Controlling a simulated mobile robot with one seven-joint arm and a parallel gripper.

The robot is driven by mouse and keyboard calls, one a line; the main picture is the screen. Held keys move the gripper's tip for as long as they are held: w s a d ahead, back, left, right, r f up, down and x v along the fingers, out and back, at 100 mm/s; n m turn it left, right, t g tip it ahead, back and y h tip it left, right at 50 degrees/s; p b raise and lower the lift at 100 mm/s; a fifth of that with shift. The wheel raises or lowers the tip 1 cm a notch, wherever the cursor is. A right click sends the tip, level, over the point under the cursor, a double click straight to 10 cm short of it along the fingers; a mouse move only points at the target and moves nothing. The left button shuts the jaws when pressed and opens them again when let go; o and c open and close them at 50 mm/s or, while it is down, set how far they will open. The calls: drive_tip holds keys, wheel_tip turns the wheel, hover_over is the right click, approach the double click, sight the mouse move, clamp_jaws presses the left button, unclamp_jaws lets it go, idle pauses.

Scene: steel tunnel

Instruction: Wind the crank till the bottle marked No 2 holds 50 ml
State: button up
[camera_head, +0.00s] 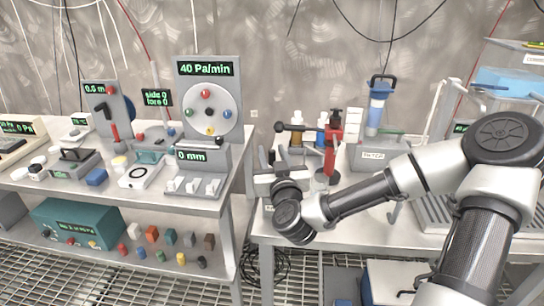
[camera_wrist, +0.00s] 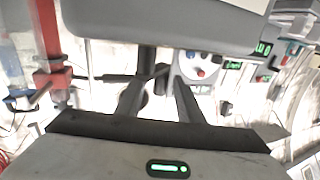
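A red stand (camera_head: 330,150) rises from the right-hand bench and carries a dark horizontal bar with a round knob (camera_head: 280,127) at its left end, which looks like the crank. Small bottles, one amber (camera_head: 297,138) and one blue-capped (camera_head: 322,131), stand by it. No mark or level on them is readable. My gripper (camera_head: 268,184) is low in front of the stand, left of it. In the wrist view its two fingers (camera_wrist: 160,90) are apart; a dark bar (camera_wrist: 110,78) shows around and beyond the fingertips. Whether it touches them I cannot tell. The red stand is at left there.
A grey filter box (camera_head: 372,155) with a blue cylinder stands right of the red stand. The left bench (camera_head: 215,205) holds a panel with a coloured-button disc (camera_head: 210,112). My arm covers much of the right bench. A gap separates the benches.

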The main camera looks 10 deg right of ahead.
drive_tip(key=shift+c, duration=0.3)
clamp_jaws()
drive_tip(key=shift+m+h+b, duration=0.4)
drive_tip(key=shift+h, duration=0.4)
drive_tip(key=shift+w+d+m+h+b, duration=0.15)
drive_tip(key=shift+m+h+b, duration=0.15)
drive_tip(key=shift+m+h, duration=0.35)
drive_tip(key=shift+s+d+f+m+g+h+p, duration=0.15)
drive_tip(key=shift+d+m+g+h, duration=0.65)
drive_tip(key=shift+m+g+h, duration=1.4)
drive_tip(key=shift+s+d+r+m+g+h+p, duration=0.1)
drive_tip(key=shift+s+d+m+g+h, duration=0.45)
drive_tip(key=shift+m+g+h, duration=1.6)
drive_tip(key=shift+w+d+f+m+g+h+p, duration=0.15)
drive_tip(key=shift+d+m+g+h, duration=0.85)
drive_tip(key=shift+m+g+h, duration=1.2)
drive_tip(key=shift+s+n+t+h, duration=0.1)
drive_tip(key=shift+n+t+h, duration=0.25)
drive_tip(key=shift+n+h, duration=0.2)
